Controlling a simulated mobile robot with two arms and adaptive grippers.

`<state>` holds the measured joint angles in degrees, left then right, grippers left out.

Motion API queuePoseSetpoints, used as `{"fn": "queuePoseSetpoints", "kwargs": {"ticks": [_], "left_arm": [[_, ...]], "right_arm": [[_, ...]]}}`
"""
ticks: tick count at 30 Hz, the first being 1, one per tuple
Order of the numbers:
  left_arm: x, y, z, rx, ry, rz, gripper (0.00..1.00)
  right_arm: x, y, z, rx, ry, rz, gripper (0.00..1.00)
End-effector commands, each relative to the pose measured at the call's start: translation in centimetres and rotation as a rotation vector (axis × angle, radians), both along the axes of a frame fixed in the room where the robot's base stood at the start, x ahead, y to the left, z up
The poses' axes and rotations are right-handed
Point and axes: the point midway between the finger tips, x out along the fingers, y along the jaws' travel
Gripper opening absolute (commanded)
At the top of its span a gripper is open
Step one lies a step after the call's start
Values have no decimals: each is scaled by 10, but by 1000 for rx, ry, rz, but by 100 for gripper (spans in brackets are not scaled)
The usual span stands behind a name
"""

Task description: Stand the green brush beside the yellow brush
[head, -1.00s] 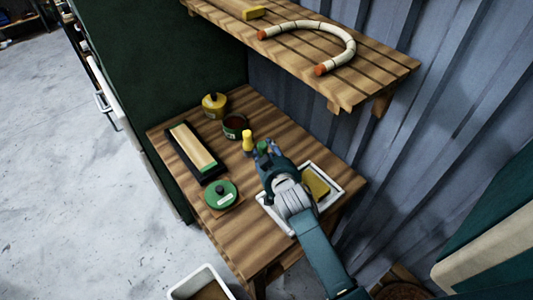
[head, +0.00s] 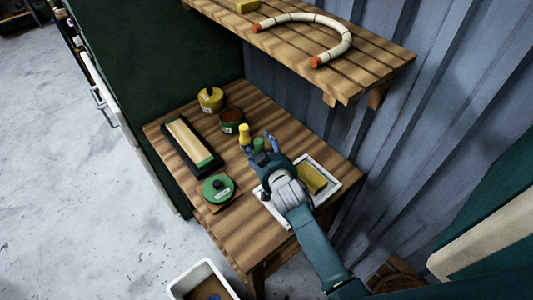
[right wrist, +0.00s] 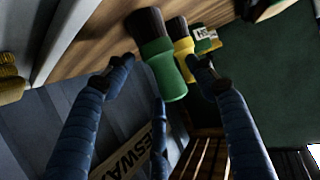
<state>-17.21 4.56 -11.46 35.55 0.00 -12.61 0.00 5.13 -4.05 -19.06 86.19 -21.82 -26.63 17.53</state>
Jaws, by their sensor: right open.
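The green brush (head: 259,145) stands upright on the wooden table, close beside the yellow brush (head: 244,137), which also stands upright. In the right wrist view, the green brush (right wrist: 165,77) shows its dark end against the tabletop, with the yellow brush (right wrist: 184,45) just behind it. I cannot tell whether they touch. My right gripper (head: 261,143) is open, its fingers spread on either side of the green brush. In the right wrist view, gaps show between the fingers and the green brush. My left gripper is not in view.
A white tray (head: 327,201) holds a yellow sponge (head: 311,180). A shelf (head: 345,83) overhangs the back.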

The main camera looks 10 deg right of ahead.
Motion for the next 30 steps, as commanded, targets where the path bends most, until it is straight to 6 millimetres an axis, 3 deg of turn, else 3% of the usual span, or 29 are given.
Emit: {"fn": "queuePoseSetpoints", "kwargs": {"ticks": [18, 30], "left_arm": [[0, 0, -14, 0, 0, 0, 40], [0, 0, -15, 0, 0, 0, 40]], "right_arm": [[-99, -17, 41, 1, -1, 0, 56], [-109, -19, 46, -1, 0, 0, 56]]}}
